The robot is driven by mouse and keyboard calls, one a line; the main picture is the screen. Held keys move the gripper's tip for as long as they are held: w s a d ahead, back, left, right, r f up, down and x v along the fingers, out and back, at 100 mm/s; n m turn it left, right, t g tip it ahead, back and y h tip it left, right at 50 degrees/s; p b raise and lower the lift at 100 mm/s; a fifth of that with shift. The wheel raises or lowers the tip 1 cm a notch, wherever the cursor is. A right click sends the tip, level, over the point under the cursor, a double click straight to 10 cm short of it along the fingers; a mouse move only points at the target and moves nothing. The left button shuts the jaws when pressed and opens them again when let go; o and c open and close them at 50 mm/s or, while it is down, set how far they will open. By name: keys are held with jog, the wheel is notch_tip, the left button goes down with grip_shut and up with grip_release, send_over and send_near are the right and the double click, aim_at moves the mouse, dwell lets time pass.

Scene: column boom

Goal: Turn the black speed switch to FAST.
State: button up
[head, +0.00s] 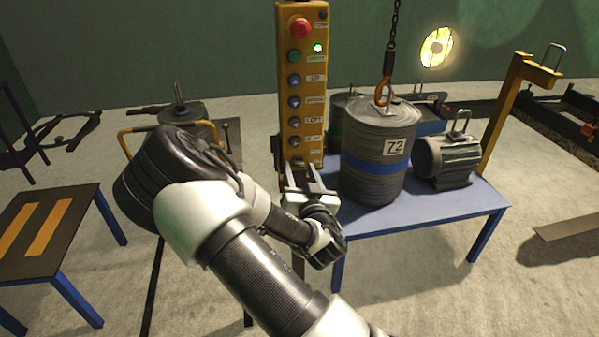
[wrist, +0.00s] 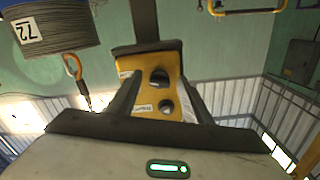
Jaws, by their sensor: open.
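The yellow control pendant (head: 311,105) stands upright in the head view, with a column of buttons on its face. In the wrist view, where the scene appears upside down, the pendant's lower end (wrist: 139,73) shows between my fingers. A larger black knob (wrist: 159,77), likely the speed switch, sits there, with a smaller dark button (wrist: 166,106) below it in the picture. My gripper (head: 300,178) is open just in front of the pendant's lower end, its fingers (wrist: 161,98) on either side of the knob. I see no contact. The label lettering is too small to read.
A drum marked 72 (head: 372,165) hangs from or stands under a chain hook (head: 385,85), just right of the pendant. It and a grey motor (head: 447,160) are at the blue table (head: 425,205). A dark table with yellow stripes (head: 50,215) is at left.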

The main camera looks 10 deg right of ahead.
jog(key=shift+w, duration=0.3)
jog(key=c, duration=1.1)
jog(key=shift+o, duration=0.2)
jog(key=n+b, duration=0.1)
jog(key=n, duration=0.2)
jog(key=n+b, duration=0.1)
jog(key=n, duration=0.2)
jog(key=shift+d+n, duration=0.2)
jog(key=shift+n, duration=0.1)
jog(key=n, duration=0.5)
jog(key=shift+d+r+b, duration=0.1)
jog(key=shift+b, duration=0.3)
jog(key=shift+n, duration=0.3)
